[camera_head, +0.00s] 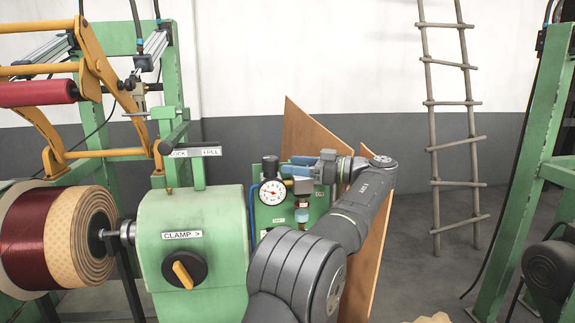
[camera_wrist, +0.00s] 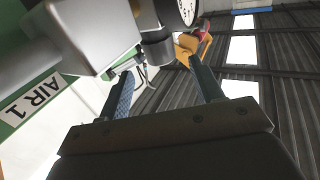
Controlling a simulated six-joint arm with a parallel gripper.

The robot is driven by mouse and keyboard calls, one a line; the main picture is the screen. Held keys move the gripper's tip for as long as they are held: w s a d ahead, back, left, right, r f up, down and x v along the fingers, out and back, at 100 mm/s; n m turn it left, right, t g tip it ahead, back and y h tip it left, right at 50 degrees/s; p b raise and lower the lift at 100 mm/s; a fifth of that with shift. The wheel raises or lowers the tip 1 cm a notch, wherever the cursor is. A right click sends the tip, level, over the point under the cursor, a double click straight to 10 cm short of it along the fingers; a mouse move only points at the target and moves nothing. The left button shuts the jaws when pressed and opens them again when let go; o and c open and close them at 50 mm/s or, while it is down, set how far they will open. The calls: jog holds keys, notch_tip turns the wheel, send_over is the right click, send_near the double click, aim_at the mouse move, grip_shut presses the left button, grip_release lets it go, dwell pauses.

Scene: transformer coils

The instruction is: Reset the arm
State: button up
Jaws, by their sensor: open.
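My arm reaches from the bottom of the head view to the green air panel (camera_head: 264,215). My gripper (camera_head: 290,165) points left there, just right of the black knob (camera_head: 270,165) above the round pressure gauge (camera_head: 272,193). In the wrist view my gripper (camera_wrist: 165,78) is open, its two fingers well apart. A grey metal body with a short cylinder (camera_wrist: 158,47) lies close to the fingers, and part of the gauge (camera_wrist: 188,10) shows at the top. I see nothing held between the fingers; whether either finger touches the fitting I cannot tell.
A green machine housing with a "CLAMP" dial (camera_head: 183,270) and a dark red coil (camera_head: 45,240) stand left. A brown board (camera_head: 310,140) leans behind my arm. A ladder (camera_head: 450,110) and green frame (camera_head: 520,170) stand right, with open floor between board and frame.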

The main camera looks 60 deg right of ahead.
aim_at(270, 162)
jog(key=shift+w, duration=0.1)
jog(key=x, duration=0.7)
jog(key=shift+w+a+f, duration=0.1)
jog(key=shift+w, duration=0.05)
jog(key=shift+m+h, duration=0.3)
jog(key=shift+h, duration=0.2)
jog(key=shift+y, duration=0.3)
